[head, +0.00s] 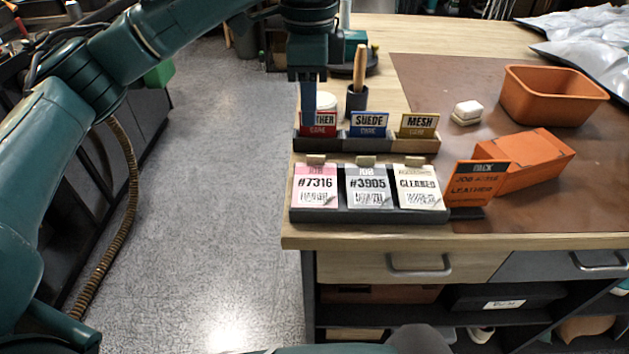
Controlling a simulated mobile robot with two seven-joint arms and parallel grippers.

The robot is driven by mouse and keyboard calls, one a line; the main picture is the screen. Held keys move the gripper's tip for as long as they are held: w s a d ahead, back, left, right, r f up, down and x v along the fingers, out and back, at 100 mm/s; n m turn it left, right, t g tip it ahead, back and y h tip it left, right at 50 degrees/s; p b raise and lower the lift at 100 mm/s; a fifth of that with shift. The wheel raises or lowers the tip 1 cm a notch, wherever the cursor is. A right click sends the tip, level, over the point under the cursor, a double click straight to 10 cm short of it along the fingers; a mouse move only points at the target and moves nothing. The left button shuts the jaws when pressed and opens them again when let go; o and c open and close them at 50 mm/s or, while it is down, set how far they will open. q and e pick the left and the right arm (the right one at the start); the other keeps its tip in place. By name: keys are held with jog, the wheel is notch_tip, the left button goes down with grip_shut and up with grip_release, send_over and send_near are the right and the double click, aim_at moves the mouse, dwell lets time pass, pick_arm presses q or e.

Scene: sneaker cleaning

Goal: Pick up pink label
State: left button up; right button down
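The pink label (315,186), marked #7316, stands in the leftmost place of a dark tray (370,216) at the front left of the workbench. A grey label (367,187) marked #3905 and a cream label (418,188) marked CLEANED stand to its right in the same tray. My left gripper (309,112) points down above and behind the pink label, apart from it in the picture. Its finger covers part of the red LEATHER card (320,130). The fingers line up in this view, so their opening is hidden. My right gripper is out of view.
SUEDE (368,125) and MESH (417,125) cards stand in a holder behind the labels. A brush cup (357,100) is behind them. An orange sign (474,184), orange box (527,160) and orange bin (553,95) are to the right. The mat's front right is clear.

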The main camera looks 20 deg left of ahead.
aim_at(311, 156)
pick_arm(q)
jog(key=f, duration=0.5)
jog(key=f+b, duration=0.1)
jog(key=f, duration=0.4)
jog(key=shift+w, duration=0.2)
jog(key=shift+r, duration=0.1)
jog(key=shift+c, duration=0.6)
grip_shut()
